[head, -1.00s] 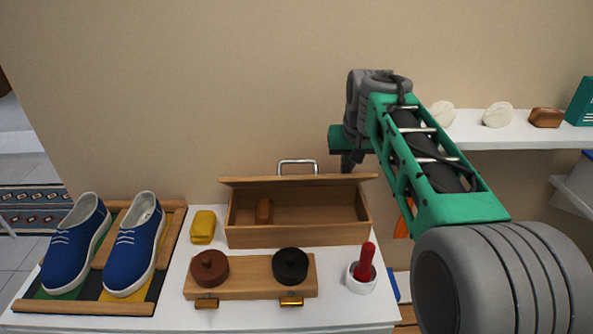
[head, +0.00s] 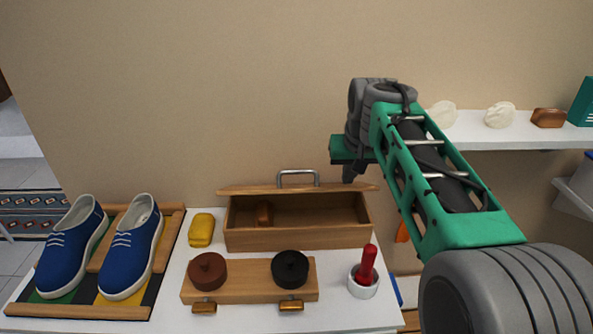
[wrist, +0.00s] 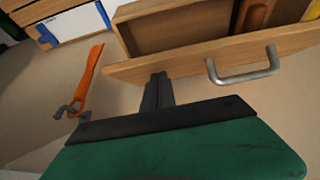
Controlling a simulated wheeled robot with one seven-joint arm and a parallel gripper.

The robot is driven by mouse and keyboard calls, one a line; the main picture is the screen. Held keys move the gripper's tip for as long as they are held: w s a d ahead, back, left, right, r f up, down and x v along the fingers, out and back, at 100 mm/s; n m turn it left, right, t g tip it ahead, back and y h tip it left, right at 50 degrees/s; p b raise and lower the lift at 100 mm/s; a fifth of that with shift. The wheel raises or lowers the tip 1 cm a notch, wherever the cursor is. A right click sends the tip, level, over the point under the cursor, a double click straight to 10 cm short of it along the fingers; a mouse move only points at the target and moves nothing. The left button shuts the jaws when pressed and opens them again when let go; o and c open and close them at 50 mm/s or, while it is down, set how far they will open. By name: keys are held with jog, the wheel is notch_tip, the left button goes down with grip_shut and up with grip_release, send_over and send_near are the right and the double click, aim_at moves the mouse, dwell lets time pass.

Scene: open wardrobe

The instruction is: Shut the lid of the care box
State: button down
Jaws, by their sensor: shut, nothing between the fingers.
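In the head view my gripper (head: 350,172) is at the lid's right end.
Blue shoes (head: 131,247) stand on a rack at the left. A yellow sponge (head: 201,230), a wooden tray (head: 250,288) with two round tins, and a white cup (head: 363,281) with a red-handled tool surround the box. A wall shelf (head: 500,134) is at the right.

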aim_at(351, 189)
jog(key=shift+f, duration=0.1)
jog(key=shift+s+f+b, duration=0.7)
jog(key=shift+b, duration=0.3)
jog(key=shift+s+f+b, duration=0.55)
jog(key=shift+f+b, duration=0.3)
jog(key=shift+b, duration=0.1)
jog(key=shift+f, duration=0.1)
jog(key=shift+s+f+b, duration=0.25)
jog(key=shift+f+b, duration=0.2)
jog(key=shift+b, duration=0.05)
jog(key=shift+s+f+b, duration=0.2)
jog(key=shift+f+b, duration=0.25)
jog(key=shift+b, duration=0.05)
